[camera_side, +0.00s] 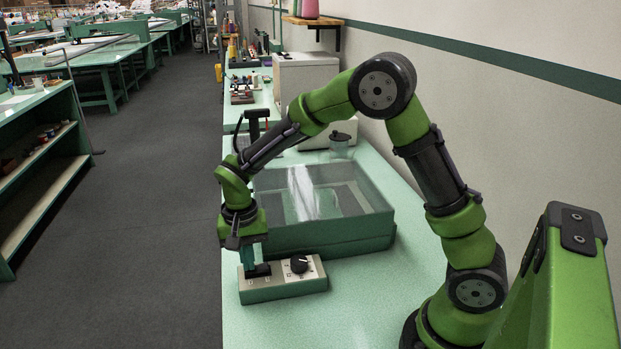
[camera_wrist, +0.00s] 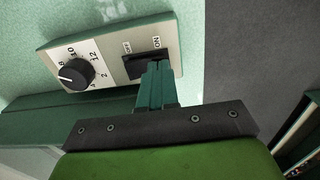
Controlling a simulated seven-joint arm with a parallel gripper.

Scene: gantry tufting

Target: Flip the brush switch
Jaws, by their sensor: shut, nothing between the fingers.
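The brush switch (camera_wrist: 137,67) is a black rocker with OFF and ON printed along one side of it. It sits on a control box (camera_wrist: 112,40) with a cream top and green sides, which also shows in the side view (camera_side: 290,290). My gripper (camera_wrist: 157,66) is shut and empty, its green fingertips over the ON half of the switch. In the side view, my gripper (camera_side: 249,266) points down at the black switch (camera_side: 261,270). I cannot tell whether the tips touch it or which way the rocker is tilted; the fingers hide part of it.
A black dial (camera_wrist: 75,74) with numbers stands beside the switch. Behind the box is a green tray with a clear cover (camera_side: 330,242). The pale green table (camera_side: 330,320) is clear in front; its left edge lies close to the box.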

